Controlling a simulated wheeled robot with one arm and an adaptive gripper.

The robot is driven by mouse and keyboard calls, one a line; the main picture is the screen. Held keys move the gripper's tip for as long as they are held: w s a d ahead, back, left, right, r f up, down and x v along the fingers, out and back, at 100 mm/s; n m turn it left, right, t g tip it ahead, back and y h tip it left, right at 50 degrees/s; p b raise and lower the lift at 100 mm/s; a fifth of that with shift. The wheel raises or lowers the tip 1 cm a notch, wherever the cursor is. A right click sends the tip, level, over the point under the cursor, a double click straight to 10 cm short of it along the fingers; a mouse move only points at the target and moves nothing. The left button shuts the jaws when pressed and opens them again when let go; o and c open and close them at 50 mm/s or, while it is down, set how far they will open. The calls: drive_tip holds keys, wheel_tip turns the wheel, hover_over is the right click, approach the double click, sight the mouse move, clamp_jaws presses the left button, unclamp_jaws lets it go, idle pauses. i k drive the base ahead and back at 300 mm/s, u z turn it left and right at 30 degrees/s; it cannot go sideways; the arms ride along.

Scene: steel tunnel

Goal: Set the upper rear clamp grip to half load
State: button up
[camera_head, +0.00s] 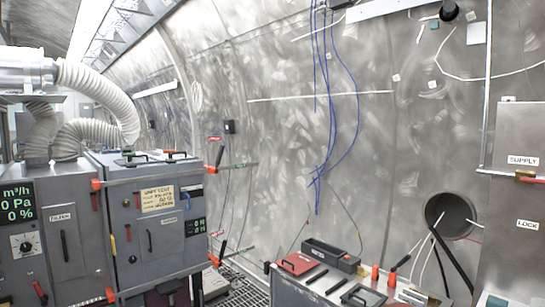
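A grey cabinet (150,225) with a door stands left of centre. At the upper right edge of the cabinet is a clamp with an orange-red block (212,170) and a black grip (219,156) tilted up and slightly right. A similar clamp (214,260) with a black grip sits lower on the same side. Orange-red pieces also show at the cabinet's left edge, upper (96,184) and lower (110,296). A small dark display (196,227) on the cabinet shows two green lines, seemingly "0 N". My gripper is not in view.
A bench (330,290) with a red-lidded case (296,263), a grey bin (330,254) and tools stands right of centre. A grated floor strip (240,290) lies between cabinet and bench. A supply cabinet (520,150) stands at right. White ducts (100,85) hang left.

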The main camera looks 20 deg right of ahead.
sight(220, 152)
drive_tip(key=z, duration=1.3)
drive_tip(key=i, duration=0.8)
drive_tip(key=u, duration=0.75)
drive_tip(key=i, duration=0.7)
drive_tip(key=u, duration=0.75)
drive_tip(key=k, duration=0.25)
drive_tip(key=u, duration=0.3)
drive_tip(key=i, duration=0.8)
drive_tip(key=u, duration=0.75)
